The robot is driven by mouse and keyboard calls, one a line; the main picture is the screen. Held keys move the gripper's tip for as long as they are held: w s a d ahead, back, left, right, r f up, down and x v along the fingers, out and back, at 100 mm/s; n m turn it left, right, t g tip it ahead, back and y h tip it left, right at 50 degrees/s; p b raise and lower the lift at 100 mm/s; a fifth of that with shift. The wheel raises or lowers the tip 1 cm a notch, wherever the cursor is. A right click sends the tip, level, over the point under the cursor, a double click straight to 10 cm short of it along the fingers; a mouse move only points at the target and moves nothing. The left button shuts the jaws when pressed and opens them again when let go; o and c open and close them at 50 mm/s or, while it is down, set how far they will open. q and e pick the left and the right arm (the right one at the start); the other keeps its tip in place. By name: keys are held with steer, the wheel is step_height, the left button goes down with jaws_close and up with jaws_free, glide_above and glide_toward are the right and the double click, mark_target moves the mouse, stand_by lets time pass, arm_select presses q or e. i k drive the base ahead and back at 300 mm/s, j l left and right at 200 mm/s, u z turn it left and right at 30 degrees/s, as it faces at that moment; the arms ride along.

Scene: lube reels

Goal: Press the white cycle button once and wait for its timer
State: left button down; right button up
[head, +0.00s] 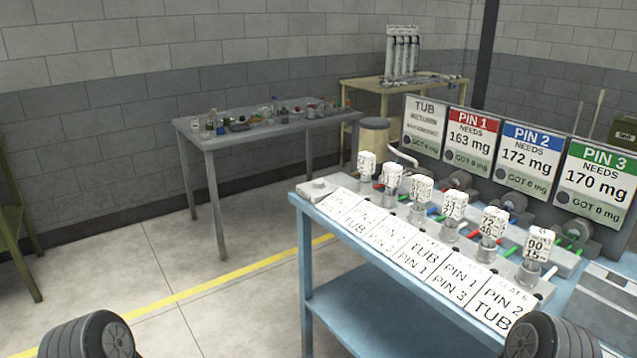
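A small pale round button (319,183) sits on a grey block at the left end of the blue bench (330,235). It looks like the white cycle button, but it is too small to read any label or tell whether it is pressed. No timer can be made out clearly. Several white-labelled reels or cups (421,188) stand in a row to its right, behind white cards (425,255) reading TUB, PIN 1, PIN 2 and PIN 3. Neither of my grippers is in view; only dark rounded parts of mine show at the bottom left and bottom right.
Signs behind the row read TUB, PIN 1 (470,140) 163 mg, PIN 2 (530,158) 172 mg and PIN 3 (597,185) 170 mg, the pins each "GOT 0 mg". A grey table (265,133) with small items stands behind. The floor left of the bench is clear.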

mark_target(318, 183)
steer(key=i+j+z, duration=0.15)
steer(key=z, duration=0.8)
steer(key=i+j+z, duration=0.15)
steer(key=j+z, duration=0.3)
steer(key=j, duration=0.3)
steer(key=i+j+z, duration=0.1)
steer(key=j+z, duration=0.3)
steer(key=j, duration=1.3)
